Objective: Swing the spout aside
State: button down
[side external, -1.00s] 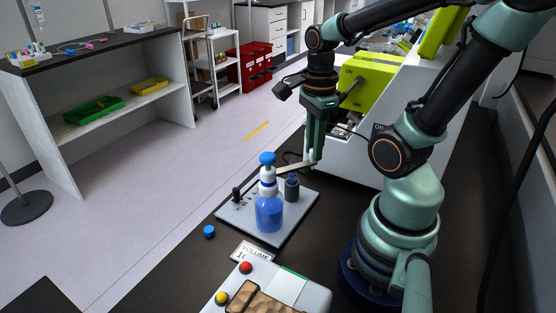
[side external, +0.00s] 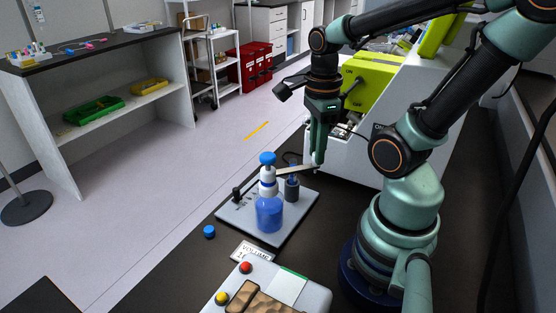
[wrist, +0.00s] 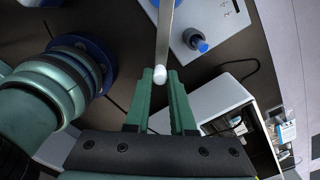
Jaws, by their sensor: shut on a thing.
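The spout (side external: 296,169) is a thin, pale flat arm reaching right from the neck of a bottle of blue liquid (side external: 269,216) with a blue cap (side external: 267,158). My gripper (side external: 316,160) is at the spout's outer end, with its green fingers pointing down. In the wrist view, the spout (wrist: 165,30) runs in from the top edge. Its rounded white tip (wrist: 160,75) lies between the fingertips of my gripper (wrist: 160,82), which is shut on it. The bottle stands upright on a light grey plate (side external: 241,221).
A blue cap (side external: 209,231) lies left of the plate. A control box with a red button (side external: 246,267) is in front. A white and lime machine (side external: 372,80) stands behind my gripper.

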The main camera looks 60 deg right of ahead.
jog(key=c, duration=0.8)
grip_release()
jog(key=shift+o, duration=0.2)
notch_tip(320, 180, up, 12)
